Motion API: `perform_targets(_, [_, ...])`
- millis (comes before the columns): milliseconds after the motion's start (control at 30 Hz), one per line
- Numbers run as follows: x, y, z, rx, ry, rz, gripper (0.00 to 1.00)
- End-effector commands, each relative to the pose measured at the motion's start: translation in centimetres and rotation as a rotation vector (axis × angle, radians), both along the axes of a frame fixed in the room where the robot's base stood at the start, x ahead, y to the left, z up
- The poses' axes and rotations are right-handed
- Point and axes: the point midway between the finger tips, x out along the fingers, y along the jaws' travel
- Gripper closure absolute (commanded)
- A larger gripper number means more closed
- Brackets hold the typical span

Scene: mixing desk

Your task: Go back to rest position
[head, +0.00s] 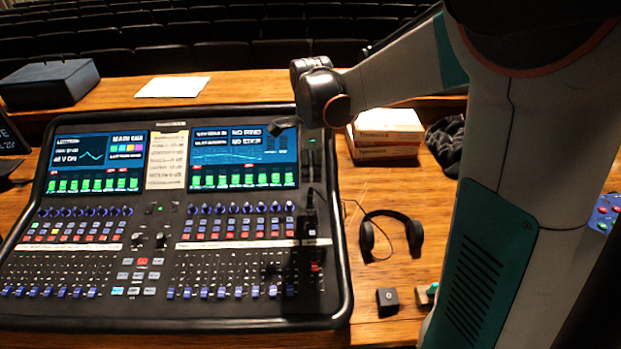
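My arm reaches in from the right, and its dark wrist hangs over the upper right part of the mixing desk (160,240). The small dark end of my gripper (283,127) shows just left of the wrist, in front of the desk's right screen (243,160). The fingers are too small and dark to tell whether they are open or shut. I see nothing clearly held. The desk has two lit screens, rows of knobs and coloured buttons, and blue-capped faders along the front.
Black headphones (391,232) lie right of the desk, near a small black box (387,300). Stacked boxes (386,133) stand behind them, beside dark cloth (446,145). A grey case (50,83) and white paper (172,87) lie at the back left. Rows of seats are beyond.

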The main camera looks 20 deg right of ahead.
Motion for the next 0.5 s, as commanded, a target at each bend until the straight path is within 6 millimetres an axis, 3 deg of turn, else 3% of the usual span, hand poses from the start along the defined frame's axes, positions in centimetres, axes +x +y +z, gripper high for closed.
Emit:
perform_targets(200, [-0.11, 0.05, 1.16, 0.0, 0.0, 0.0, 0.67])
perform_targets(500, [-0.12, 0.06, 1.16, 0.0, 0.0, 0.0, 0.67])
